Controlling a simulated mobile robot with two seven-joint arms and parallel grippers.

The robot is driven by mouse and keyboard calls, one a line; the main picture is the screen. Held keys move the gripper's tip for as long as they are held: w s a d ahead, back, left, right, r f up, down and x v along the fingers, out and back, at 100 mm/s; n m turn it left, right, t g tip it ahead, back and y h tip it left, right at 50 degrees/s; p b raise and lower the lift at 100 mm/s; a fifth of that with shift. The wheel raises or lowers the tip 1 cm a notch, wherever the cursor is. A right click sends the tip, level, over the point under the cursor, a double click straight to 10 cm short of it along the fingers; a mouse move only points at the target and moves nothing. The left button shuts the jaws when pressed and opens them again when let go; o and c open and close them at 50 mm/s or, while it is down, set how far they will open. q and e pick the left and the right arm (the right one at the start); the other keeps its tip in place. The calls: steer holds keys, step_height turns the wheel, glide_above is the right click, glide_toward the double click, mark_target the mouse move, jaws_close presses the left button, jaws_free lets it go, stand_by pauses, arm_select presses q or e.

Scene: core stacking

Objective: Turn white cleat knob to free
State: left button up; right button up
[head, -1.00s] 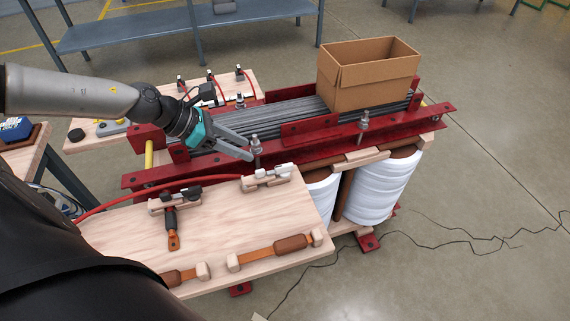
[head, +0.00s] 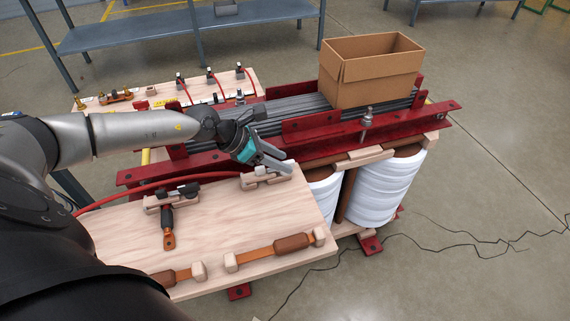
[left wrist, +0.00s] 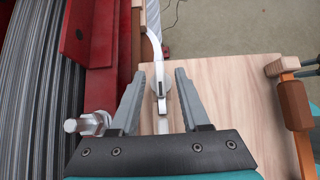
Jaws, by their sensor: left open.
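The white cleat knob (left wrist: 161,88) shows in the left wrist view between my left gripper's fingers, with a gap on each side. In the head view its wooden cleat (head: 254,182) sits on the far right corner of the pale wooden board (head: 215,225), and the gripper partly covers the knob. My left gripper (head: 282,168) is open, pointing down over this cleat; its two fingers also show in the left wrist view (left wrist: 161,74). I cannot tell the knob's exact angle. My right gripper is not in view.
A second cleat with a black knob (head: 190,190) holds a red cable to the left. The dark red beam (head: 320,147) runs behind the board, with a metal bolt (head: 367,120) standing on it. A cardboard box (head: 372,75) sits on the grey core strips.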

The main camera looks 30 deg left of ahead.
arm_select(q)
steer(key=shift+x, duration=1.05)
jaws_close()
